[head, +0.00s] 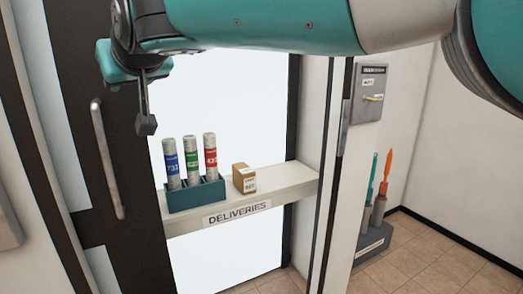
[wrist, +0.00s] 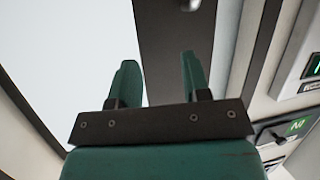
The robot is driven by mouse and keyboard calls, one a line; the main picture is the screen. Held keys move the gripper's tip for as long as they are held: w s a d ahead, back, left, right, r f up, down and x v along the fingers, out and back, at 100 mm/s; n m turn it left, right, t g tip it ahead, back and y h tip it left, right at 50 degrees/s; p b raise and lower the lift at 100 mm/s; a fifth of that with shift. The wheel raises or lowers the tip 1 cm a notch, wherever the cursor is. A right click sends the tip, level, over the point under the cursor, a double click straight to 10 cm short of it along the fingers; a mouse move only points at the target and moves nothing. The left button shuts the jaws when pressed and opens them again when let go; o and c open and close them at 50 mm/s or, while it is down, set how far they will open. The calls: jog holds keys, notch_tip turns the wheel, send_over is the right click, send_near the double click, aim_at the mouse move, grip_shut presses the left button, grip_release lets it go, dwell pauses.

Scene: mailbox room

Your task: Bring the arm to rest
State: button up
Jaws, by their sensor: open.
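My arm reaches across the top of the head view, from the right edge to the upper left. My gripper (head: 146,122) hangs at its left end with the fingers pointing down, in front of the dark door frame and bright panel. In the wrist view my gripper (wrist: 158,75) shows two green fingers standing well apart, with nothing between them. It is open and empty. It is above and to the left of the deliveries shelf (head: 290,187) in the picture, and apart from the things on it.
A teal rack (head: 197,196) holds blue, green and red labelled tubes beside a small brown box (head: 243,178). A door handle (head: 107,160) is at left. A grey wall box (head: 369,92) and a floor stand (head: 374,243) with orange and teal-handled tools are at right.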

jog(key=s+d+f+g+h, duration=0.1)
jog(key=s+d+f+g, duration=0.15)
jog(key=d, duration=0.55)
jog(key=s+d+f+g+h+p, duration=0.1)
jog(key=d+f, duration=0.3)
jog(key=d, duration=0.3)
jog(key=s+d+f+g+h, duration=0.1)
jog(key=d+f+g, duration=0.15)
jog(key=d, duration=0.55)
jog(key=s+d+f+g, duration=0.1)
jog(key=s+d+f, duration=0.2)
jog(key=s, duration=0.4)
jog(key=s+d+f+m+g+h, duration=0.1)
jog(key=s+d+f+g, duration=0.1)
jog(key=s+d+f, duration=0.2)
jog(key=s+d+f+m+g+p, duration=0.1)
jog(key=s+d+f, duration=0.3)
jog(key=s+d, duration=0.3)
jog(key=s, duration=0.2)
jog(key=shift+s+d+g, duration=0.15)
jog(key=shift+s+g, duration=0.25)
jog(key=shift+f, duration=0.1)
